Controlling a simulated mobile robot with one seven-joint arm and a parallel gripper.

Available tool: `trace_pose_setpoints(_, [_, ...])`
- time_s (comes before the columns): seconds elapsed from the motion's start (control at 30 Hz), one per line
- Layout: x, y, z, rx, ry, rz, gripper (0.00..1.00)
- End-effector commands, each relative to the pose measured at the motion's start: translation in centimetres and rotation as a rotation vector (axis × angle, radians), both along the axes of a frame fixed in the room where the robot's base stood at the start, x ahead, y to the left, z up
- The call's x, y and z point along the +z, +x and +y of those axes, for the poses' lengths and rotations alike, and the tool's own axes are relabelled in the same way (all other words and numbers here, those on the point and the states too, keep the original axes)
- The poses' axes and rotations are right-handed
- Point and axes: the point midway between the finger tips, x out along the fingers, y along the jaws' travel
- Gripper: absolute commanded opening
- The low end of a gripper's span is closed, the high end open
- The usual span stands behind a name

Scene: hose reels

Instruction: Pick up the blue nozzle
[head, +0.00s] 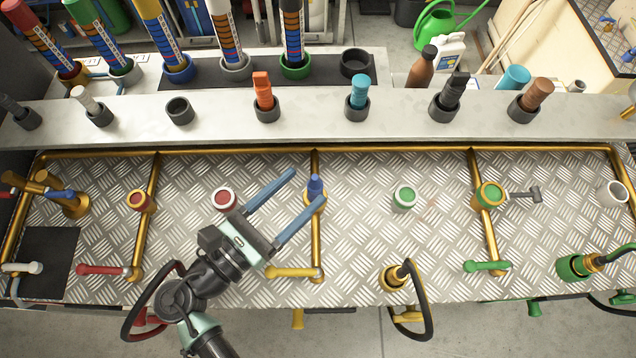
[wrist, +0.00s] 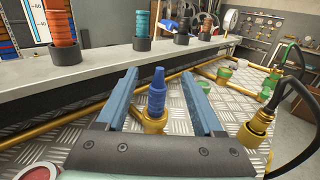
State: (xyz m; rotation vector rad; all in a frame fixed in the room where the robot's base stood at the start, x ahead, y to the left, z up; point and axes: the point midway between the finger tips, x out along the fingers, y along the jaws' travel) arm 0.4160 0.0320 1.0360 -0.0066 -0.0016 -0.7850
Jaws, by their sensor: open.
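The blue nozzle (head: 315,187) stands upright in a brass fitting (head: 316,204) on the middle brass pipe. My gripper (head: 309,186) is open, and its two blue fingers reach up and right toward the nozzle in the head view. In the wrist view the blue nozzle (wrist: 157,93) shows between the two open fingers (wrist: 158,88), with a gap on each side, and its brass fitting (wrist: 154,122) is below. Neither finger visibly touches the nozzle. I cannot tell exactly how high the fingers are against it.
An orange nozzle (head: 263,92) and a teal nozzle (head: 359,92) stand in dark cups on the grey ledge (head: 310,118) behind. A yellow-handled valve (head: 292,272) lies just below my gripper. A green-topped cup (head: 404,198) stands to the right, with clear plate around it.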

Motion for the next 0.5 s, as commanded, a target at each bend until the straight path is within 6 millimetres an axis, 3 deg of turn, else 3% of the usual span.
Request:
trace_pose_setpoints(0.17, [-3.2, 0.0, 0.0, -0.001, 0.0, 0.0, 0.69])
trace_pose_setpoints(0.5, [-2.9, 2.2, -2.2, -0.003, 0.004, -0.003, 0.69])
